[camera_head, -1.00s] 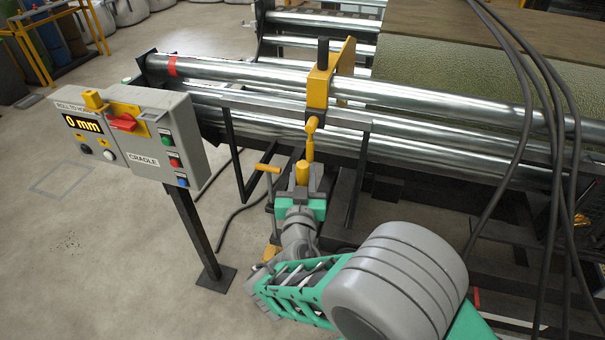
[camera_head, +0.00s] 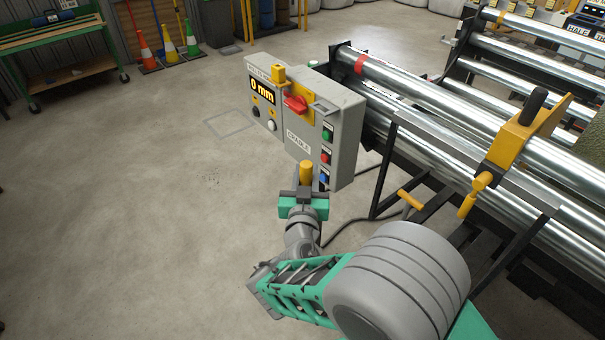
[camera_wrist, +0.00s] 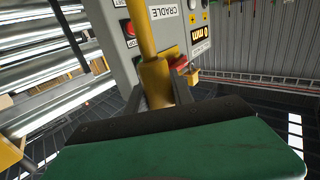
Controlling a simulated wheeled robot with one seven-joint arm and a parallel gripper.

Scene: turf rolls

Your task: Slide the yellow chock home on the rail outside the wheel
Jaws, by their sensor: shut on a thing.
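The yellow chock (camera_head: 513,132) sits on the chrome rail (camera_head: 425,95) at the right of the head view, with a black knob on top and a yellow handle (camera_head: 470,196) hanging below it. My gripper (camera_head: 305,194) is well to its left, in front of the control box. It is shut on an upright yellow rod (camera_head: 306,173). In the wrist view my gripper (camera_wrist: 160,97) grips the rod's thicker collar (camera_wrist: 156,78), and a thinner part runs up out of frame. I cannot make out a wheel.
The grey control box (camera_head: 342,128) reads 0 mm and has a red switch (camera_head: 295,104). A dark frame bar with a yellow handle (camera_head: 410,200) lies between my gripper and the chock. Open floor (camera_head: 150,220) lies left. Cones (camera_head: 167,45) and a green bench (camera_head: 60,50) are behind.

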